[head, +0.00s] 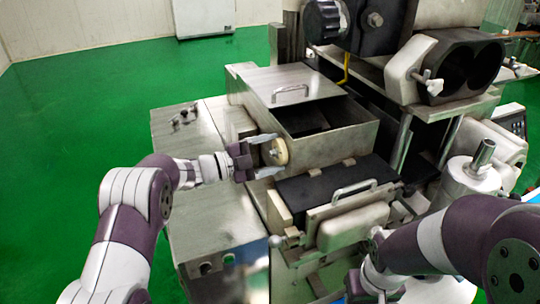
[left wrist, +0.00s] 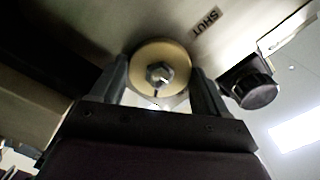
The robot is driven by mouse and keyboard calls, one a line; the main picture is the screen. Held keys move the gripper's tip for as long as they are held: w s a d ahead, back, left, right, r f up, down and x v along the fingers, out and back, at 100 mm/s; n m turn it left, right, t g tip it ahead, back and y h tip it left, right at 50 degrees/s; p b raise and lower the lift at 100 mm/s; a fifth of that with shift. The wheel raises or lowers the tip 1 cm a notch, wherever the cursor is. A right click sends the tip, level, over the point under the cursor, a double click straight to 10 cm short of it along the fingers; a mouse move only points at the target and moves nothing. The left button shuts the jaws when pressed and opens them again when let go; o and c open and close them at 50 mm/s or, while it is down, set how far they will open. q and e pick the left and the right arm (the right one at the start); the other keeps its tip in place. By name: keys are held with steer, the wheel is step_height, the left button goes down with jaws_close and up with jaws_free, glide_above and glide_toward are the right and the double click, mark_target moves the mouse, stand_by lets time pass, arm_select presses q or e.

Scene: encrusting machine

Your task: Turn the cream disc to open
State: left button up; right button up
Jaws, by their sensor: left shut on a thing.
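The cream disc (head: 277,152) is mounted on the front side of the metal machine housing in the head view. In the left wrist view the cream disc (left wrist: 160,62) has a hex nut at its centre. My left gripper (head: 268,156) reaches it from the left, with one finger on either side. In the left wrist view the left gripper (left wrist: 162,85) is shut on the disc's rim. The word SHUT (left wrist: 206,27) is printed on the housing to the upper right of the disc. My right arm shows at the lower right of the head view; its fingertips are not clearly visible.
A metal box with a handled lid (head: 292,90) stands behind the disc. A handled block (head: 350,210) lies to the lower right. A black knob (left wrist: 252,85) is right of the disc in the wrist view. Green floor (head: 80,100) is clear at the left.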

arm_select(q)
steer(key=n, duration=0.2)
steer(key=shift+n, duration=0.4)
steer(key=n+p, duration=0.1)
steer(key=n, duration=0.1)
steer(key=shift+n, duration=0.4)
steer(key=n+p, duration=0.2)
steer(key=n, duration=0.3)
steer(key=shift+r+n, duration=0.1)
steer(key=shift+n, duration=0.6)
steer(key=o, duration=1)
steer(key=shift+o, duration=0.2)
steer(key=b+v, duration=0.5)
steer(key=v, duration=0.7)
steer(key=shift+a, duration=0.3)
steer(key=shift+s, duration=0.1)
